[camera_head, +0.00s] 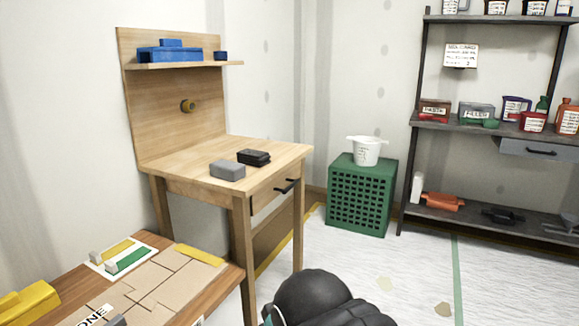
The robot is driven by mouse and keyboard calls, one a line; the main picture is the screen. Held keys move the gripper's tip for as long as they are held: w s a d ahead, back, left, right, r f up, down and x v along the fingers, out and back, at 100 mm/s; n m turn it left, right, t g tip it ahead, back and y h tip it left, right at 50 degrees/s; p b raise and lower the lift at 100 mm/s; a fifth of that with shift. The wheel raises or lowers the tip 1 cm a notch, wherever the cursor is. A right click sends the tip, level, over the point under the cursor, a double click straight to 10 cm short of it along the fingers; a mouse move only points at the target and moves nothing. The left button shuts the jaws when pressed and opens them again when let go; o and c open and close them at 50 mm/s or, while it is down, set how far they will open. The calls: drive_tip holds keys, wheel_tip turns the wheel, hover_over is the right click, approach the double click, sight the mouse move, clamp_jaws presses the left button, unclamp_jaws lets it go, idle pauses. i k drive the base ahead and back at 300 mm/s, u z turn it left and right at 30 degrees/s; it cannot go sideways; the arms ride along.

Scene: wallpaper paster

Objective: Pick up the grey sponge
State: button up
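The grey sponge (228,170) is a small grey block with rounded edges. It lies on the wooden desk (190,167), near the desk's front edge. A black box-like object (253,157) lies just behind it to the right, close by. A dark rounded shape at the bottom centre looks like part of my own arm. My gripper's fingers do not show in this view.
A low wooden table (227,284) with flat cardboard pieces stands at the front left. A dark shelf rack (411,183) is at the right. The floor between is mostly clear.

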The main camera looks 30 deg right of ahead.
sight(230, 171)
drive_tip(key=z, duration=0.7)
drive_tip(key=i, duration=0.95)
drive_tip(key=z, duration=0.35)
